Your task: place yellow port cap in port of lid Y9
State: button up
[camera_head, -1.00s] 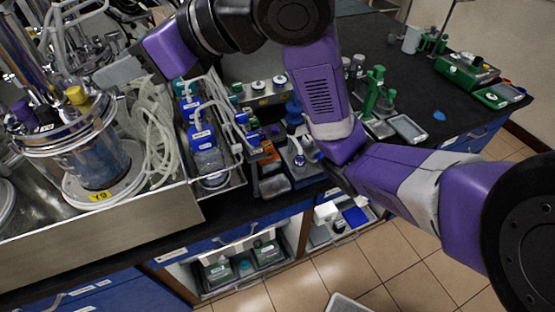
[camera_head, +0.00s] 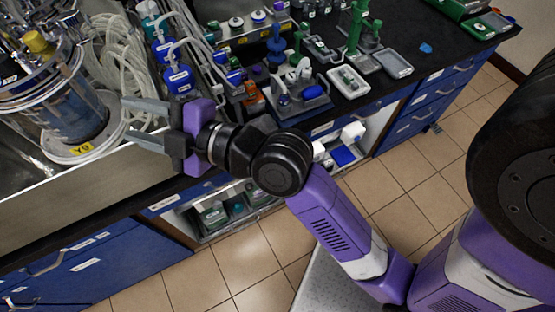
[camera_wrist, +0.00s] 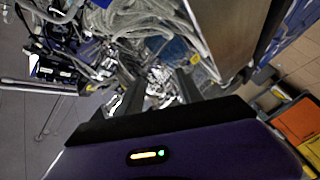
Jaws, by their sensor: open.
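The vessel with the yellow Y9 label (camera_head: 82,149) stands at the left in the head view, in a steel tray. A yellow cap (camera_head: 38,41) sits upright on top of its metal lid; I cannot tell whether it is seated in a port. My gripper (camera_head: 130,119) is open and empty, its two fingers pointing left, to the right of the vessel and apart from the cap. The wrist view shows the dark fingers (camera_wrist: 160,92) spread toward tubing and shiny metal parts. A small yellow spot there is too unclear to name.
Clear tubing (camera_head: 115,60) is coiled right of the vessel. The steel tray wall (camera_head: 110,178) runs along the bench front. Blue-labelled bottles (camera_head: 178,78) and several small instruments stand on the bench behind. Floor is open in front of the cabinets.

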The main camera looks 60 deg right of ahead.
jog(key=s+f+m+g+h, duration=0.25)
jog(key=s+f+m, duration=0.65)
jog(key=s+f, duration=0.45)
jog(key=s+d+m, duration=0.1)
jog(key=s+m, duration=0.2)
jog(key=s, duration=1.2)
jog(key=shift+s+d+r+y, duration=0.25)
jog(key=shift+s+r+y, duration=0.05)
jog(key=shift+r+y, duration=0.1)
jog(key=shift+f, duration=0.1)
jog(key=shift+o, duration=0.4)
